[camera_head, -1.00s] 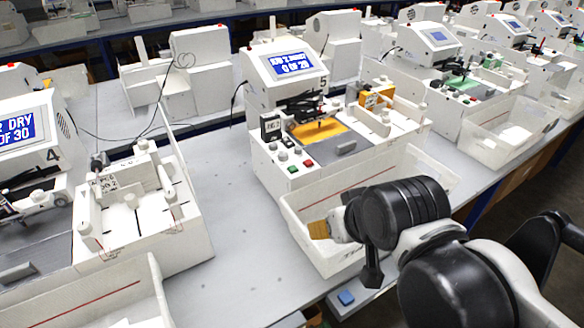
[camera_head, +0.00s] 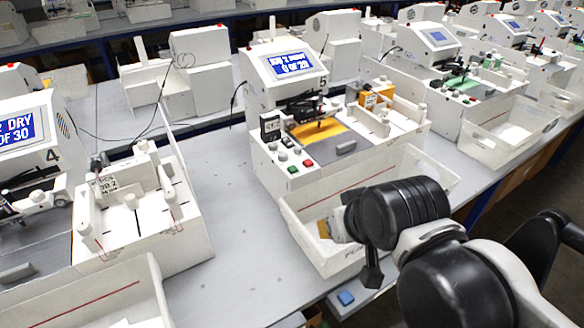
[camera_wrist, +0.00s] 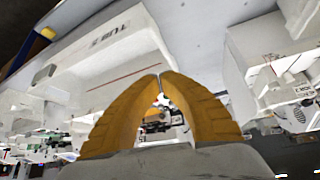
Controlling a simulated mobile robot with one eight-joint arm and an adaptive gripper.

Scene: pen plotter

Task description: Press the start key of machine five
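Machine five (camera_head: 262,108) stands in the middle of the head view, white, with a "5" beside its blue screen (camera_head: 292,64). The screen reads roughly "JOB 2 READY, 0 OF 20". On its front left panel are a green key (camera_head: 292,169), a red key (camera_head: 308,162) and pale round knobs (camera_head: 282,156). Key labels are too small to read. My gripper (camera_head: 323,229) is over the white tub in front of the machine, apart from the keys. In the wrist view its orange fingers (camera_wrist: 159,76) meet at the tips, with nothing seen between the tips.
The white tub (camera_head: 298,228), marked "TUB 5" in the wrist view (camera_wrist: 110,30), sits before machine five. Machine four (camera_head: 40,165) and its white fixture (camera_head: 150,235) stand to the left. The grey table between (camera_head: 235,240) is clear. Another machine (camera_head: 432,45) stands at right.

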